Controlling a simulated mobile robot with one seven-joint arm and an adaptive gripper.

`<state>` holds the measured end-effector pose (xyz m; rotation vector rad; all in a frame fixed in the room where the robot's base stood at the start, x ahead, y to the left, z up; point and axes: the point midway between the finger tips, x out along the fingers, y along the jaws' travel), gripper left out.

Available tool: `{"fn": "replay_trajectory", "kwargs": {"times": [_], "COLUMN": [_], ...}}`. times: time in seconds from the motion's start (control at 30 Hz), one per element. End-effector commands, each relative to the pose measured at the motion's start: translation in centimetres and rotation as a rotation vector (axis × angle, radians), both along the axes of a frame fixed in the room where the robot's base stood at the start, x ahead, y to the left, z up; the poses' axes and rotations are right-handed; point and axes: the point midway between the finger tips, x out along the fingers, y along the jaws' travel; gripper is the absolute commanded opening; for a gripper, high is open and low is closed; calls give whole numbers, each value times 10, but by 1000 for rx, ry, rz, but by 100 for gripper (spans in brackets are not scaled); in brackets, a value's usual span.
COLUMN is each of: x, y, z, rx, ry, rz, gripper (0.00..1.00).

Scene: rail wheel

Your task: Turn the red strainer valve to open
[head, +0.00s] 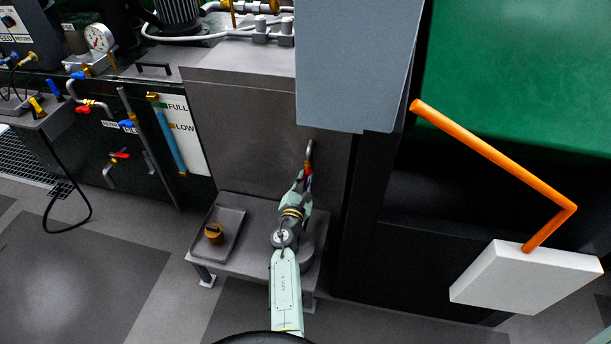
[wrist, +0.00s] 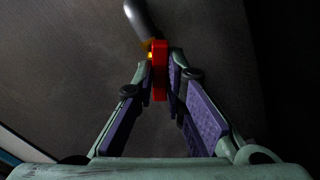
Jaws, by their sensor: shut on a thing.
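The red strainer valve handle (wrist: 159,72) is upright in the wrist view, between the tips of my gripper (wrist: 163,85). My gripper's purple-padded fingers are shut on it near their ends. A grey curved pipe (wrist: 139,18) runs down to the valve, with a small yellow part beside the handle. In the head view the valve is a small red patch (head: 308,169) below the pipe (head: 309,148) on the front of a grey cabinet. My gripper (head: 305,182) reaches up to it there, and the fingers partly hide the handle.
A tray (head: 234,213) with a brown round part (head: 213,233) sits on the low bench below left. A grey panel (head: 355,65) hangs above right. An orange bar (head: 490,152) on a white box (head: 525,275) stands to the right. Other red valves (head: 83,109) are far left.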

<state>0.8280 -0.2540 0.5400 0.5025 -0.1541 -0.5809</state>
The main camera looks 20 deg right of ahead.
Motion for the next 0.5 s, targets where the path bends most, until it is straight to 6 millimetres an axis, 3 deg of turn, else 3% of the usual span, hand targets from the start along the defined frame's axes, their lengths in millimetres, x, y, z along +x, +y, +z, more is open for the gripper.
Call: {"fn": "replay_trajectory", "kwargs": {"times": [0.13,0.5], "x": [0,0], "y": [0,0], "z": [1,1], "rx": [-112,-166], "ry": [77,113], "rz": [0,0], "gripper": [0,0]}}
